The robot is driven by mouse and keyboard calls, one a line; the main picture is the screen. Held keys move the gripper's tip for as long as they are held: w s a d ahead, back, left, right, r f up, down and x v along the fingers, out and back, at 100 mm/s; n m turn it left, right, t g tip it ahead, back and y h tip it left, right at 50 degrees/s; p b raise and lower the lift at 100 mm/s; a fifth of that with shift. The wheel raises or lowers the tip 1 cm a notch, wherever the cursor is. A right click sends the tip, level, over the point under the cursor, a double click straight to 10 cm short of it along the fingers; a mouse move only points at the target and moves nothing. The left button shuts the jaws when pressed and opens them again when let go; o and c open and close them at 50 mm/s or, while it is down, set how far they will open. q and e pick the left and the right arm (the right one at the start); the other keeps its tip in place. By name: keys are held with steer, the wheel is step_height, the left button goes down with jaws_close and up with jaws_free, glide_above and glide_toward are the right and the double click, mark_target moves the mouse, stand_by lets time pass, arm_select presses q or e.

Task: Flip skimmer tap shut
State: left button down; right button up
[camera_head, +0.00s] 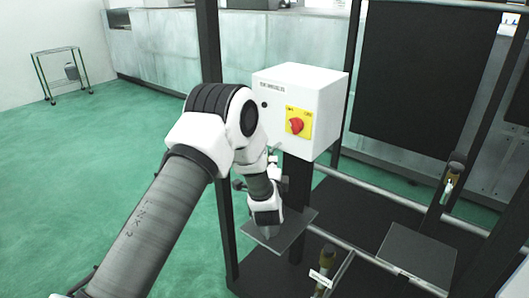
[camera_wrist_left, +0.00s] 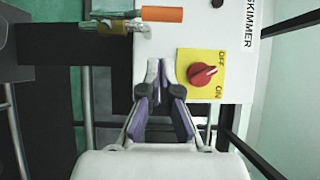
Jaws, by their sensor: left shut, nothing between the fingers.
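A brass tap (camera_wrist_left: 118,25) with an orange handle (camera_wrist_left: 162,14) shows at the top of the left wrist view. The handle appears in line with the tap body and lies in front of the white box. My left gripper (camera_wrist_left: 161,66) is shut and empty, apart from the handle and below it in that picture. In the head view my left gripper (camera_head: 267,233) points down below the white switch box (camera_head: 283,87), over a dark plate (camera_head: 290,236). I cannot make out the orange handle in the head view; my arm may hide it. My right gripper is not in view.
The box carries a red rotary switch (camera_wrist_left: 202,74) on a yellow plate, with a SKIMMER label (camera_wrist_left: 250,24) beside it. Another brass fitting with a white tag (camera_head: 325,262) stands low at front. Dark posts and rails surround the box. Green floor (camera_head: 70,150) is open at left.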

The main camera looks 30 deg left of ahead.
arm_select(q)
steer(key=a, duration=0.1)
steer(key=w+a+p, duration=0.1)
steer(key=a, duration=0.2)
steer(key=shift+w+a, duration=0.1)
steer(key=shift+w, duration=0.15)
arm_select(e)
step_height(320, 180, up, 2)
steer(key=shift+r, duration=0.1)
arm_select(q)
steer(key=shift+p, duration=0.3)
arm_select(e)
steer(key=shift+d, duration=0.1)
arm_select(q)
steer(key=shift+r, duration=0.1)
steer(key=shift+a+n, duration=0.25)
steer(key=shift+n, duration=0.05)
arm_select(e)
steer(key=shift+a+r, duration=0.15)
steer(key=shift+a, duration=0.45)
arm_select(q)
steer(key=shift+r+g, duration=0.15)
steer(key=shift+g, duration=0.15)
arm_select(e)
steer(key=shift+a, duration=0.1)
